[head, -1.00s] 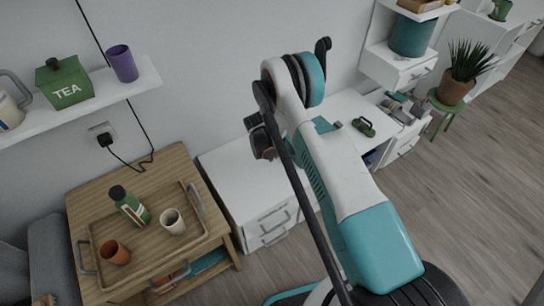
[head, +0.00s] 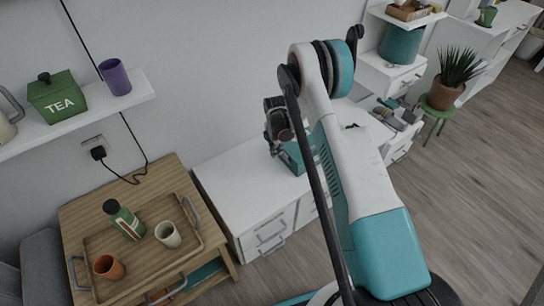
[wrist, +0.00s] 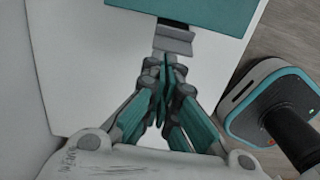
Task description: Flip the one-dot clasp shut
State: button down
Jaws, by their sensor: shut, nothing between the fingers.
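A teal box (wrist: 190,14) sits on the white desk at the top of the wrist view. A grey clasp (wrist: 174,38) hangs from its near edge; I cannot make out any dot on it. My gripper (wrist: 164,64) is shut and empty, its fingertips just below the clasp in the picture. I cannot tell whether they touch it. In the head view, part of the teal box (head: 292,158) shows beside my arm, which hides the rest and my fingers.
The white desk (head: 235,178) is clear left of the box. A wooden table holds a tray (head: 150,272) with a bottle and two cups. A wall shelf carries a TEA tin (head: 57,97) and a purple cup (head: 115,77). A potted plant (head: 450,80) stands at right.

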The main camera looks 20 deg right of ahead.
jog(key=shift+w+d+r, duration=0.1)
jog(key=shift+d+r, duration=0.1)
jog(key=shift+d, duration=0.15)
jog(key=shift+r, duration=0.8)
jog(key=shift+a, duration=0.1)
notch_tip(320, 180, up, 8)
jog(key=d+p, duration=0.2)
jog(key=p, duration=0.1)
jog(key=shift+w+d+f, duration=0.15)
jog(key=shift+w, duration=0.25)
